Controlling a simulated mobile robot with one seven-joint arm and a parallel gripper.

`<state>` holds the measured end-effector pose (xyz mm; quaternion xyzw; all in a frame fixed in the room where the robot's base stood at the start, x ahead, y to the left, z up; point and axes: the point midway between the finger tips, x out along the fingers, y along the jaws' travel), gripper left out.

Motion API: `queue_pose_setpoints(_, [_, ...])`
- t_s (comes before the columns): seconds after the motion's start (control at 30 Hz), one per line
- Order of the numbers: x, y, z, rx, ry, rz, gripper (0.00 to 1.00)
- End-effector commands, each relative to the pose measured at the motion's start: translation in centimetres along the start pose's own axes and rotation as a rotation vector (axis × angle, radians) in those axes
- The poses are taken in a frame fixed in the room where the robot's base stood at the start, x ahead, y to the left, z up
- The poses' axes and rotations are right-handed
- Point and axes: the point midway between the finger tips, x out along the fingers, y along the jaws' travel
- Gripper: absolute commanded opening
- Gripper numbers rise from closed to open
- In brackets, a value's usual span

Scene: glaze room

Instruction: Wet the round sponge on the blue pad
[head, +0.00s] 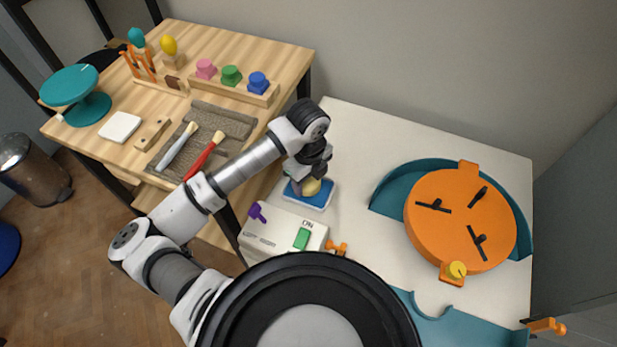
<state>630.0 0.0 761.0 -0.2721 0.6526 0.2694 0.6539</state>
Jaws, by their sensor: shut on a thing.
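The blue pad (322,203) lies on the white table, a flat blue block with a pale rim. The round sponge (311,187) is yellowish and shows right at the pad's top. My gripper (305,182) points down over the pad and is shut on the sponge. The arm's wrist hides part of the sponge and of the pad's far side. I cannot tell how firmly the sponge touches the pad.
A control box (285,230) with a green switch and purple lever stands in front of the pad. An orange wheel (460,218) with a teal guard is at right. The wooden table (110,160) at left holds brushes, stamps and a teal stand (75,88).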

Motion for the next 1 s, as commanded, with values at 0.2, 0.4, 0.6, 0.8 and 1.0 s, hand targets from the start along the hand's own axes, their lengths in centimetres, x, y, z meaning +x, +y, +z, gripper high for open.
queue_pose_setpoints(0.2, [0.31,0.00,-0.01,0.000,0.000,0.000,0.36])
queue_pose_setpoints(0.4, [0.53,0.00,-0.01,0.000,0.000,0.000,0.36])
queue_pose_setpoints(0.6, [0.75,0.00,-0.01,0.000,0.000,0.000,0.36])
queue_pose_setpoints(0.8, [0.67,0.00,-0.01,0.000,0.000,0.000,0.36])
queue_pose_setpoints(1.0, [0.70,0.00,-0.01,0.000,0.000,0.000,0.36])
